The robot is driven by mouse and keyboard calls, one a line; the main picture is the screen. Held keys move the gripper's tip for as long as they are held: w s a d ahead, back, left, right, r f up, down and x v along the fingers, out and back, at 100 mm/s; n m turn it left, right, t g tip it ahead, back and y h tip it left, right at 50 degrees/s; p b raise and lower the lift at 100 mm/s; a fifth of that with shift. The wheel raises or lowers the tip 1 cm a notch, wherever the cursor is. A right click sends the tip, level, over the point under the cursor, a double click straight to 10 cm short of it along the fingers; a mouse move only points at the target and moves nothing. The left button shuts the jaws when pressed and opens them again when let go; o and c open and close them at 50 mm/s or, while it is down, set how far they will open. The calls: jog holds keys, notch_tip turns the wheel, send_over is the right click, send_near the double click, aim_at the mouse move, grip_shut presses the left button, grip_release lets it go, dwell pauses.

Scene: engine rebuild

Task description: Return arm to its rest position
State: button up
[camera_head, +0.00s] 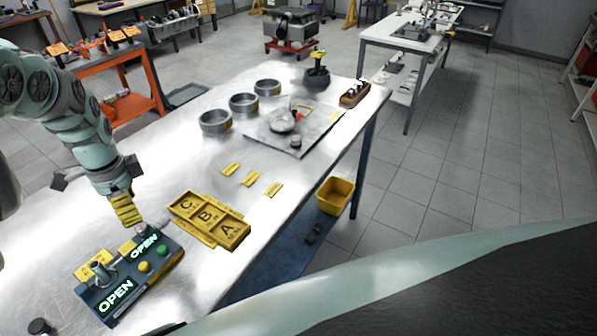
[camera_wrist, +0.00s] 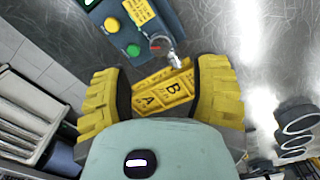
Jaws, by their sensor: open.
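My gripper (camera_head: 125,208) hangs from my arm at the left of the head view, above the metal bench (camera_head: 205,270). It is beside the yellow tray marked A, B and C (camera_head: 210,220) and behind the dark green control box (camera_head: 130,278) with its "OPEN" displays. In the wrist view the yellow ribbed fingers of my gripper (camera_wrist: 160,95) stand wide apart with nothing held between them. The tray (camera_wrist: 165,90) shows beyond the fingers, partly hidden, with A and B readable. The control box (camera_wrist: 125,30) with yellow and green buttons is at the top of that view.
Several metal rings (camera_head: 243,103), a plate with small parts (camera_head: 293,132) and a dark pot (camera_head: 317,78) stand at the bench's far end. Yellow labels (camera_head: 251,180) lie mid-bench. A yellow bin (camera_head: 335,195) is below the right edge. Open floor (camera_head: 450,170) lies to the right.

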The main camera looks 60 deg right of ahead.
jog(key=shift+r, duration=0.2)
dwell(0.4)
jog(key=shift+d, duration=0.2)
